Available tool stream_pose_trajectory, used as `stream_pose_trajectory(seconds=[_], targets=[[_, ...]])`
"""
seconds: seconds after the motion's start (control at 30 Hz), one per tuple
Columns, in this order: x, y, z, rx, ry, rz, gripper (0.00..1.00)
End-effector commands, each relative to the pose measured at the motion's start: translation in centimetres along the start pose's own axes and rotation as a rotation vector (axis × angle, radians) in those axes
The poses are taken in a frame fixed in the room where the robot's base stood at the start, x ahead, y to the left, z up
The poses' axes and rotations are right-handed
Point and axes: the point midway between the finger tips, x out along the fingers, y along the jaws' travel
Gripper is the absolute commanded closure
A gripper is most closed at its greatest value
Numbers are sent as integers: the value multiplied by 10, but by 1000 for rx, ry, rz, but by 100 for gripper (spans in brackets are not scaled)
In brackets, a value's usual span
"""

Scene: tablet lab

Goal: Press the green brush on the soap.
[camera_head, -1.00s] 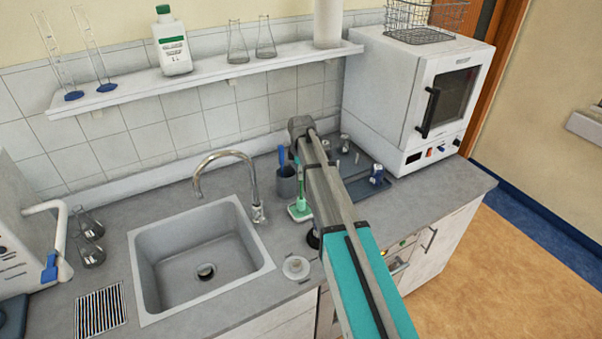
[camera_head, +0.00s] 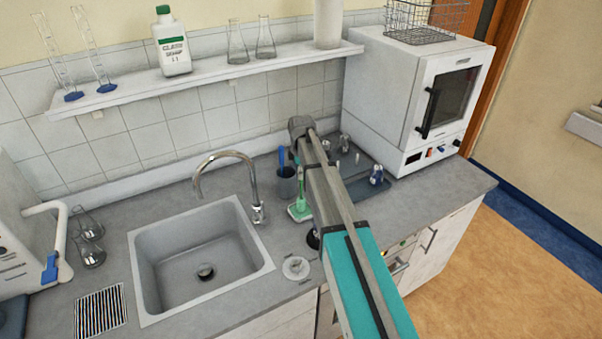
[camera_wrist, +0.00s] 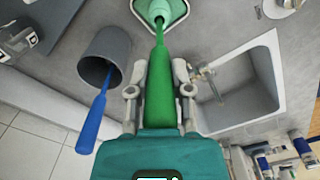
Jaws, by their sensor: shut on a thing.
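The green brush (camera_wrist: 158,100) is between the fingers of my gripper (camera_wrist: 158,84) in the wrist view, and the gripper is shut on its handle. In the head view, the brush (camera_head: 300,188) stands roughly upright beside my arm, over the tray (camera_head: 300,216). My fingers are hidden there. A small white round dish (camera_head: 296,268) sits at the counter's front edge, right of the sink. The soap may be the pale piece in it, but this is unclear.
A grey cup (camera_head: 286,184) with a blue brush (camera_head: 281,156) stands close behind the green brush. The sink (camera_head: 200,298) and curved tap (camera_head: 226,155) are to the left. A dark tray (camera_head: 398,190) with small glassware and a white oven (camera_head: 400,90) are to the right.

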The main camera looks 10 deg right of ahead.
Motion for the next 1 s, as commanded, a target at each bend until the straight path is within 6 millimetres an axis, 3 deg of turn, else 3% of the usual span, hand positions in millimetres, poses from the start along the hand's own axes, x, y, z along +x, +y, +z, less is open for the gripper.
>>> stream_pose_trajectory(seconds=[1.0], targets=[[-60,0,-1,-1,1,0,100]])
